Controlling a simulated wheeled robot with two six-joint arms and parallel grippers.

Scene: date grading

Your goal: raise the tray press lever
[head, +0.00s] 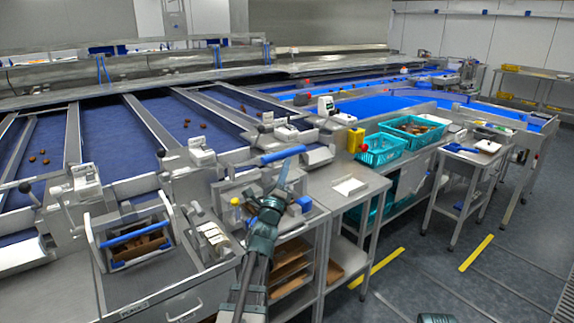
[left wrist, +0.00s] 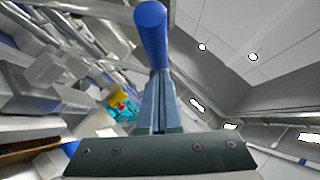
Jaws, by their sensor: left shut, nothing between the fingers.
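The tray press lever has a blue handle (head: 283,155), which lies nearly level above the bench in the head view. In the left wrist view the blue handle (left wrist: 151,38) is end-on, just beyond my fingertips. My left gripper (head: 283,172) is shut and empty. Its fingers point up, with their tips at or just below the handle; I cannot tell if they touch it. In the left wrist view the shut fingers (left wrist: 158,95) stand together below the handle. My right gripper's fingers are not in view.
A second blue handle (head: 130,234) is on a frame at the left. A yellow-capped bottle (head: 236,212) and a blue block (head: 304,203) stand close to my left gripper. Teal crates (head: 378,152) are at the right. The floor at the right is largely open.

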